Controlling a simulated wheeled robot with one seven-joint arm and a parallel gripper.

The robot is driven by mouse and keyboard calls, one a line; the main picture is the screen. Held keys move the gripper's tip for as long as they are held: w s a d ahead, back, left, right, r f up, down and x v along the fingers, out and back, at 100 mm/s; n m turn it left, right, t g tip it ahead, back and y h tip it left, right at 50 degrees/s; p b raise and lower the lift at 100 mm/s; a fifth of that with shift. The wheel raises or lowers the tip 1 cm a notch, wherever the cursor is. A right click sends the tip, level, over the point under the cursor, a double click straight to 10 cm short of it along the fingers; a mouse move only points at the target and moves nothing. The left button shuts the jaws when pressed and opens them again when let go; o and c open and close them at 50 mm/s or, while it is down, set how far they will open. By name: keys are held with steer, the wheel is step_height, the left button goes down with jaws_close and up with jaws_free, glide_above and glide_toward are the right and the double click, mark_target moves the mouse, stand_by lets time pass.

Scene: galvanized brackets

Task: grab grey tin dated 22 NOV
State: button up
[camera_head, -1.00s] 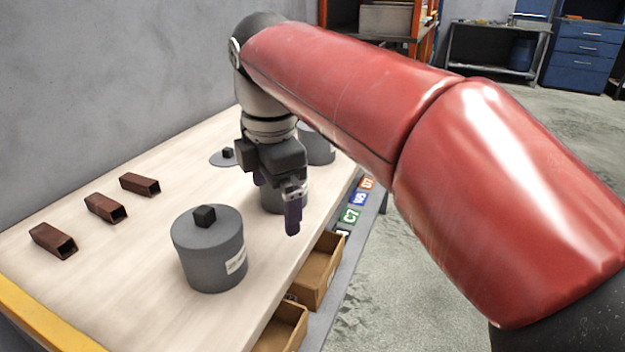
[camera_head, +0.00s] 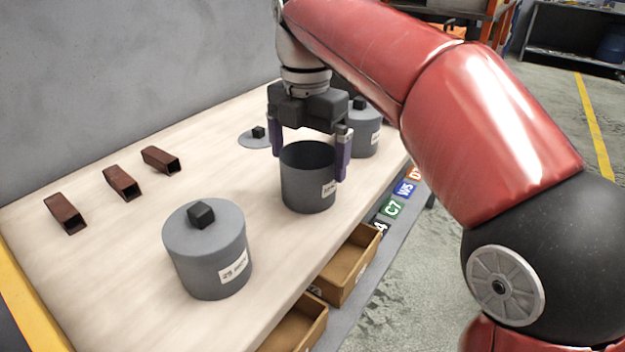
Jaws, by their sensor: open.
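Three grey tins stand on the wooden bench. The nearest tin (camera_head: 207,252) has its lid on, with a black knob, and a white label that seems to begin with 25; the rest is too small to read surely. The middle tin (camera_head: 307,188) is open-topped, and its label is too small to read. The far tin (camera_head: 362,135) is lidded and partly hidden behind my gripper; its label is unreadable. My gripper (camera_head: 311,153) points down, open, with its two dark fingers on either side of the middle tin's upper part. I cannot tell whether they touch it.
A loose grey lid (camera_head: 257,139) with a black knob lies on the bench (camera_head: 110,259) behind the middle tin. Several brown square tubes (camera_head: 122,183) lie at left by the wall. Open cardboard-coloured bins (camera_head: 347,264) sit below the bench's front edge.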

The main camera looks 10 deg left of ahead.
step_height(320, 180, down, 6)
steer(key=shift+s+d+r+b, duration=0.15)
steer(key=shift+r+b, duration=0.1)
steer(key=shift+b, duration=0.25)
steer(key=c, duration=1)
steer(key=shift+r, duration=0.15)
steer(key=shift+c, duration=0.2)
